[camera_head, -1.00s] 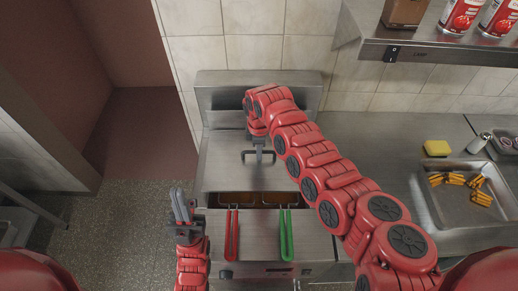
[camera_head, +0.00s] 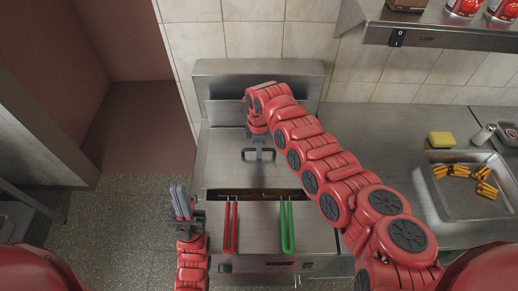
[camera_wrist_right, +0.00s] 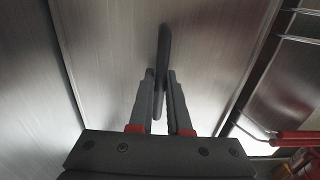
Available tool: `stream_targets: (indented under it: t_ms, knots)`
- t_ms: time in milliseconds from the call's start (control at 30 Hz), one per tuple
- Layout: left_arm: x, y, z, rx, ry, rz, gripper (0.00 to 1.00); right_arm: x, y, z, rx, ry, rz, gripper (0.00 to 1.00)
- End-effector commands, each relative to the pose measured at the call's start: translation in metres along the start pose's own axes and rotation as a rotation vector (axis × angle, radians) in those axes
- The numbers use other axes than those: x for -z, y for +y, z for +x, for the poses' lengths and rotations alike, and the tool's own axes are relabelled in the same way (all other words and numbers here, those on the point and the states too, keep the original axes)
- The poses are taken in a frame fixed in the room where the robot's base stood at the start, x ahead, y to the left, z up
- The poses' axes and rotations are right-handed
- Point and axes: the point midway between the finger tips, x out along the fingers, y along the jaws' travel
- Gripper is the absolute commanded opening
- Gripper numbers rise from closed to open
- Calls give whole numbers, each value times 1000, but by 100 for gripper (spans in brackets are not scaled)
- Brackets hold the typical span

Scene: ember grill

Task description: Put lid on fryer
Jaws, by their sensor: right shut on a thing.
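The fryer's lid (camera_head: 223,163) is a flat brushed-metal sheet with a dark bar handle (camera_head: 259,155). It lies over most of the fryer (camera_head: 260,235), leaving a narrow dark strip of the vat (camera_head: 262,194) uncovered along the front. My right gripper (camera_head: 258,142) is shut on the handle from above. The right wrist view also shows the handle (camera_wrist_right: 162,65) between its fingers (camera_wrist_right: 160,100), with the lid (camera_wrist_right: 110,50) below. My left gripper (camera_head: 181,200) stands at the fryer's front left, fingers together and pointing up, apart from the lid.
A red basket handle (camera_head: 231,228) and a green one (camera_head: 287,228) stick out over the fryer's front. A tray of fries (camera_head: 440,205), a yellow sponge (camera_head: 440,139) and a shaker (camera_head: 483,135) are on the right counter. A shelf (camera_head: 430,38) overhangs the back right.

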Motion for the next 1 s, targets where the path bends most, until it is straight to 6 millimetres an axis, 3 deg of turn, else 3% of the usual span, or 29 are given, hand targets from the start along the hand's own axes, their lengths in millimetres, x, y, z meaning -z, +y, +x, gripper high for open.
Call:
stream_targets:
  t_ms: [167, 200, 367, 733, 867, 1000]
  knots:
    - [-1, 0, -5, 0, 0, 0, 0, 0, 1, 5, -2, 0, 0, 0]
    - [-1, 0, -3, 0, 0, 0, 0, 0, 1, 3, -2, 0, 0, 23]
    - [0, 0, -3, 0, 0, 0, 0, 0, 0, 4, -1, 0, 0, 51]
    - [0, 0, 2, 0, 0, 0, 0, 0, 0, -3, 0, 0, 0, 51]
    - [3, -1, 19, 0, 0, 0, 0, -1, 1, -27, -1, 0, 1, 51]
    - [7, -2, 43, 0, 0, 0, 0, -1, 1, -64, -1, -1, 1, 51]
